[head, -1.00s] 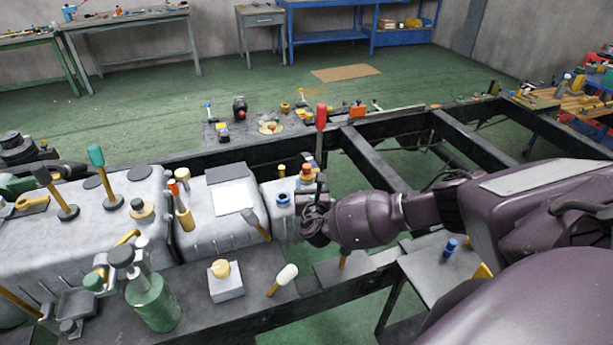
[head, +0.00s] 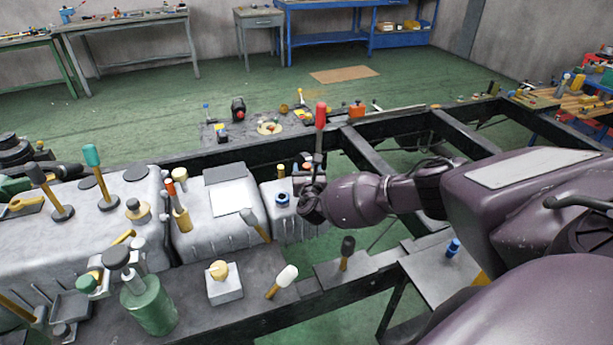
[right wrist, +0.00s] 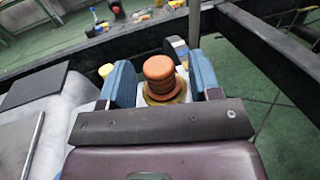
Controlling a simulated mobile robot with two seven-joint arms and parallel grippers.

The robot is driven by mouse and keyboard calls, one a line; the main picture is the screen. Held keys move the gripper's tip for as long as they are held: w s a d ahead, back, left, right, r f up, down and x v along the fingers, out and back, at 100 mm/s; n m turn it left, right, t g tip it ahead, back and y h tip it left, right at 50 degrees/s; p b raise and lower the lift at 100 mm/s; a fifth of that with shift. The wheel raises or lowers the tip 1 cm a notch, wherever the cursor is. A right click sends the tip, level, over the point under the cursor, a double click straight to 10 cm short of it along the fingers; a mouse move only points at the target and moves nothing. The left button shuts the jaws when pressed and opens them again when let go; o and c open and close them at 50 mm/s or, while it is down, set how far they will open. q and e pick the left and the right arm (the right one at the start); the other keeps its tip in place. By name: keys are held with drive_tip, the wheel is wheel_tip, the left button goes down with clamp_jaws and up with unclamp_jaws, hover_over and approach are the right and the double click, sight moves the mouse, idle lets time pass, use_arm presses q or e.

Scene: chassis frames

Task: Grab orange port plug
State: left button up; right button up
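The orange port plug (right wrist: 159,72) stands upright in a brass-coloured ring on the grey housing. It is ridged and round. My right gripper (right wrist: 162,80) is open, with one blue finger on each side of the plug and visible gaps between. In the head view the right gripper (head: 305,186) is at the right end of the grey housing (head: 210,232), and hides most of the plug. Only a small orange-red bit of the plug (head: 308,166) shows there. My left gripper is not in view.
A tall red-handled lever (head: 320,117) rises close behind the right gripper. A blue-ringed port (head: 283,199) and a yellow-topped plug (head: 281,171) sit just left of it. A black-knobbed lever (head: 347,247) stands in front. Open frame bays lie to the right.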

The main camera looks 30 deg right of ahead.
drive_tip(key=c, duration=0.9)
drive_tip(key=shift+c, duration=0.2)
